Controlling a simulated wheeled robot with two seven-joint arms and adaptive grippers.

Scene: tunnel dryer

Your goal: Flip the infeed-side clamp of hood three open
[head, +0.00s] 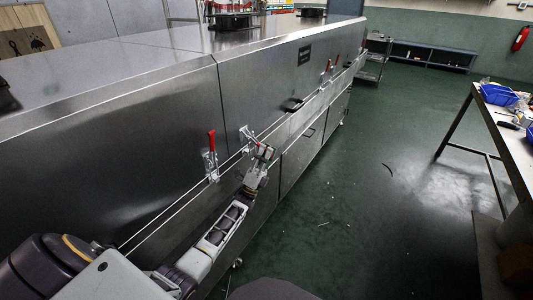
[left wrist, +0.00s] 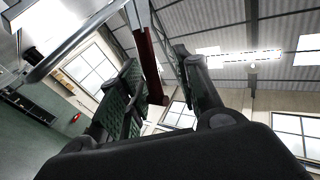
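My left gripper (head: 264,154) is at the front side of the steel dryer, just right of and below a toggle clamp (head: 247,134). In the left wrist view, a dark red clamp handle (left wrist: 150,62) reaches between the two fingers of my left gripper (left wrist: 160,85). The fingers stand apart, with a visible gap between the handle and the right finger; I cannot tell whether the left finger touches it. A neighbouring clamp (head: 211,160) to the left has its red handle upright. My right gripper is not in view.
More red-handled clamps (head: 326,70) sit farther along the dryer (head: 150,120). A thin rail (head: 185,203) runs along its side near my arm. A workbench (head: 510,140) with blue bins (head: 498,94) stands at right. The green floor (head: 380,190) between is mostly clear.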

